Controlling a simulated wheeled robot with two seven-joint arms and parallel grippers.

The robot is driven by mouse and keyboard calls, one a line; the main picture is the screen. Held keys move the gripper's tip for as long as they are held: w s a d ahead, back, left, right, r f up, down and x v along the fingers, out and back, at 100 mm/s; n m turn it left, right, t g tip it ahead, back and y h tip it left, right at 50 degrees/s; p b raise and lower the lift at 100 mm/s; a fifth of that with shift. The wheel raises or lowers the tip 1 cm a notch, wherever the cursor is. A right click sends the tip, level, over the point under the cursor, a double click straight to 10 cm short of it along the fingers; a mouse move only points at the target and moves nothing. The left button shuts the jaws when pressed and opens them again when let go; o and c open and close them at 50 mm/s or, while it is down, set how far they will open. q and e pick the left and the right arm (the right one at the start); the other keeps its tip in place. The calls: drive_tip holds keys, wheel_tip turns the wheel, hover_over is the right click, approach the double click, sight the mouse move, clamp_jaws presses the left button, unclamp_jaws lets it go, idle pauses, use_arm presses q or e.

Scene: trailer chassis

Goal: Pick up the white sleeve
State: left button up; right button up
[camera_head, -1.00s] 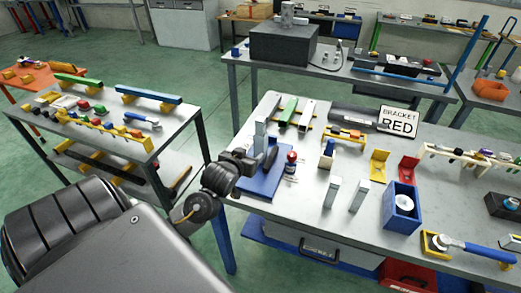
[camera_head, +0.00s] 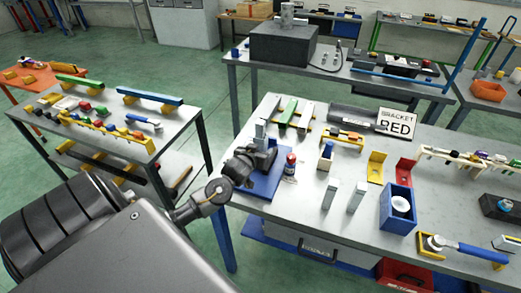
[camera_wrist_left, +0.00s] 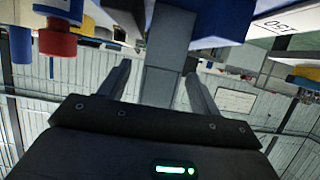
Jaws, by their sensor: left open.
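A white round piece (camera_head: 400,204), which looks like the white sleeve, sits inside a blue open box (camera_head: 394,222) on the workbench. My left gripper (camera_head: 263,149) is well to the left of it, at a grey upright post (camera_head: 260,131) on a blue base (camera_head: 266,184). In the left wrist view, its two fingers (camera_wrist_left: 160,82) stand open, one on each side of the grey post (camera_wrist_left: 164,60), with a gap visible on each side. The white piece cannot be made out in the left wrist view. My right gripper is not in view.
A red-capped bottle (camera_head: 290,165) stands close beside the blue base. Two grey upright blocks (camera_head: 343,195) stand between it and the blue box. Yellow and red brackets (camera_head: 376,167) lie behind. The bench front left is mostly clear.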

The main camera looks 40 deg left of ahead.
use_arm(q)
drive_tip(key=shift+x, duration=1.1)
drive_tip(key=shift+r, duration=0.1)
drive_tip(key=c, duration=1.2)
